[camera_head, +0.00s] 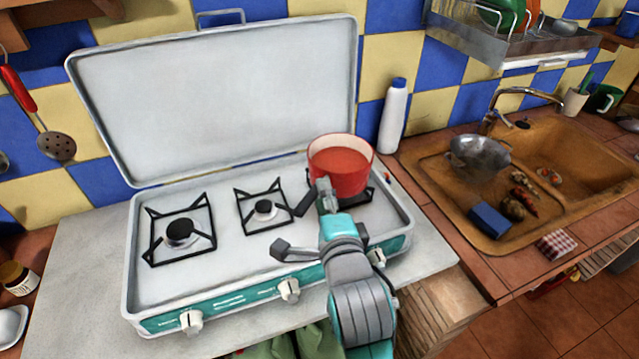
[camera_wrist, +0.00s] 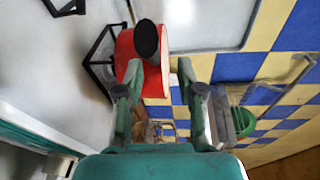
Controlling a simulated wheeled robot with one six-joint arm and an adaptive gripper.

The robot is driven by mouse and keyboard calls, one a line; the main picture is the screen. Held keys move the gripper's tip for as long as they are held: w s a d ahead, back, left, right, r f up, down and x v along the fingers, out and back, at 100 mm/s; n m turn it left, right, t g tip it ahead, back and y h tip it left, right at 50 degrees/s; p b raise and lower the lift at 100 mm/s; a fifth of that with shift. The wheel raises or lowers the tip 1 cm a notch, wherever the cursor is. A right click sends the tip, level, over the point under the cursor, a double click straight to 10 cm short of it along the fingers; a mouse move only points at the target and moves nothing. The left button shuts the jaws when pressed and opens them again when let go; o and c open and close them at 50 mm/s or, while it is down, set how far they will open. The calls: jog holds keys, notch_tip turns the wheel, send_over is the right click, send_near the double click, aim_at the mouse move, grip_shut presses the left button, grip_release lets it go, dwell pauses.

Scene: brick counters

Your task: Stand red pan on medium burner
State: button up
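The red pan (camera_head: 340,168), with a light rim and red contents, stands upright over the right-hand burner (camera_head: 364,196) of the white camp stove. Its body hides most of that burner. Its dark handle (camera_head: 304,204) points toward the lower left. The middle burner (camera_head: 264,208) and left burner (camera_head: 179,232) are bare; the middle one looks smaller than the left. In the wrist view, the red pan (camera_wrist: 128,72) and the handle's end (camera_wrist: 147,40) show ahead, between and beyond the fingers.
The stove's raised lid (camera_head: 220,95) stands behind the burners. A white bottle (camera_head: 394,115) stands right of the pan. A sink (camera_head: 430,195) with a metal colander (camera_head: 478,155) and a blue sponge (camera_head: 490,221) lies further right. Knobs (camera_head: 289,290) line the stove front.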

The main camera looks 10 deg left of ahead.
jog(key=v, duration=0.6)
jog(key=s+d+f+n+h, duration=0.2)
jog(key=s+d+f+n, duration=0.2)
jog(key=s+d+f, duration=0.3)
jog(key=s+d+f+n+h, duration=0.1)
jog(key=s+d+f+n, duration=0.3)
jog(key=d+f, duration=0.55)
jog(key=s+d+f+n+h, duration=0.1)
jog(key=s+d+n+h, duration=0.1)
jog(key=s, duration=0.9)
jog(key=s+d+f+n+h, duration=0.1)
jog(key=s+d+n, duration=0.3)
jog(key=s, duration=0.8)
jog(key=d, duration=0.2)
jog(key=shift+s+d+f+g+h, duration=0.3)
jog(key=shift+d+h, duration=0.1)
jog(key=shift+o, duration=0.3)
